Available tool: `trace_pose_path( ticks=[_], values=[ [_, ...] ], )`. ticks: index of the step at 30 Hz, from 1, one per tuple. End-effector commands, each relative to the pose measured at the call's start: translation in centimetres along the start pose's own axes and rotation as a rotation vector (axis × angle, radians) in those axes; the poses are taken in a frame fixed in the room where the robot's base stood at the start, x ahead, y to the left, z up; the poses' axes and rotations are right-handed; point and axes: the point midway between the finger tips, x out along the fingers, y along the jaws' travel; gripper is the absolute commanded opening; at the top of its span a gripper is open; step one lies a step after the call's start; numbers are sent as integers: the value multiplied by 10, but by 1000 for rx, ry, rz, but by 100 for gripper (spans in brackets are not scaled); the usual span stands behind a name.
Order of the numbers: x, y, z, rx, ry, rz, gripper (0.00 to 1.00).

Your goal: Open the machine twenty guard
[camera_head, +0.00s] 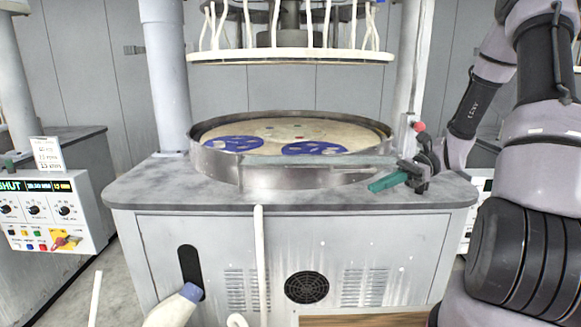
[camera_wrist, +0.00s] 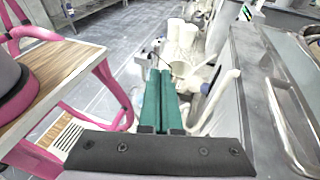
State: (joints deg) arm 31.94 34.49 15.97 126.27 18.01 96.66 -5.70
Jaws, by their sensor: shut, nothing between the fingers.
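A polishing machine (camera_head: 290,225) stands in front of me; I cannot read a number on it. A round pan with a metal rim (camera_head: 215,170) sits on its top, and a curved metal guard (camera_head: 300,178) stands across the pan's front. My gripper (camera_head: 378,185) has teal fingers, shut and empty. It is at the guard's right end, above the front right of the worktop; I cannot tell whether it touches the guard. In the wrist view the shut fingers (camera_wrist: 160,98) point away over the floor beside a grey machine side, with a bent metal rail (camera_wrist: 283,125) at the right.
A round upper plate with white hoses (camera_head: 290,57) hangs above the pan. A red knob (camera_head: 419,127) is on the right post. White pipes (camera_wrist: 185,40) stand ahead of the fingers.

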Motion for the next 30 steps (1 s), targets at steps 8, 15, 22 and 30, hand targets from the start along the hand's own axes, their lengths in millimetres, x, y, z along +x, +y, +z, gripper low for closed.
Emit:
trace_pose_path(
  ticks=[8,15,22,30],
  values=[
    [0,32,45,-282,460,117,0],
    [-12,57,86,-549,820,163,0],
    [-28,81,132,-827,1133,149,0],
    [-44,109,181,-1107,1401,75,0]
  ],
)
